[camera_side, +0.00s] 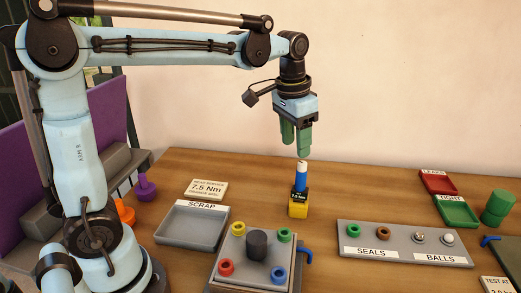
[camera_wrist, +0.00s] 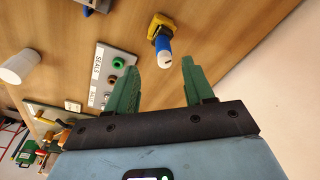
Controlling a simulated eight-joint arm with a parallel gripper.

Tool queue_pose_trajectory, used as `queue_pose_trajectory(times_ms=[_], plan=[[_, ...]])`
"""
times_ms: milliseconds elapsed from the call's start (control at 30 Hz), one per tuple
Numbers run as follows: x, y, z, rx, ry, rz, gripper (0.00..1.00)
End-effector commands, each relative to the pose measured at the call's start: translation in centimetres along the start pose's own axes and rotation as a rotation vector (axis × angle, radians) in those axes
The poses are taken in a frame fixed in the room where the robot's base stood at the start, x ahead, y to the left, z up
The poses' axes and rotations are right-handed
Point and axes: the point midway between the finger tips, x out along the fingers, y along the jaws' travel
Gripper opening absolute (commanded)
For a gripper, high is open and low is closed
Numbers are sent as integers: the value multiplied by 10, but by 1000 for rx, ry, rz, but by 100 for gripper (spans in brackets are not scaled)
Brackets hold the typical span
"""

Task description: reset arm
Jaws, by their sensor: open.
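My gripper (camera_side: 297,152) has green fingers and points down above the wooden table. In the wrist view its two green fingers (camera_wrist: 160,82) stand apart with nothing between them. A blue cylinder with a white top (camera_side: 301,178) stands upright in a black and yellow block (camera_side: 298,208) below the fingertips. The wrist view also shows the blue cylinder (camera_wrist: 164,46) and its yellow block (camera_wrist: 158,22) beyond the fingers. The fingertips look close above the white top in the side view; I cannot tell the exact gap.
A grey SCRAP tray (camera_side: 192,228) and a plate with coloured rings (camera_side: 253,280) lie front left. A SEALS and BALLS holder (camera_side: 405,243) is at right. The back middle table is clear.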

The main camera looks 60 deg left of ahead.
Motion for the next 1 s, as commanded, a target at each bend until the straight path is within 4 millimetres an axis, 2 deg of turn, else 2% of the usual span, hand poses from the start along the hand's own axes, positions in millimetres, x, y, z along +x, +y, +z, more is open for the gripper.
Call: queue_pose_trajectory(times_ms=[33, 267, 500, 700, 1000], plan=[[-1, 2, 12, -10, 36, -5, 52], [4, 10, 53, -57, 207, -23, 52], [24, 18, 94, -104, 376, -32, 52], [39, 21, 113, -129, 467, -32, 52], [44, 22, 117, -136, 493, -32, 52]])
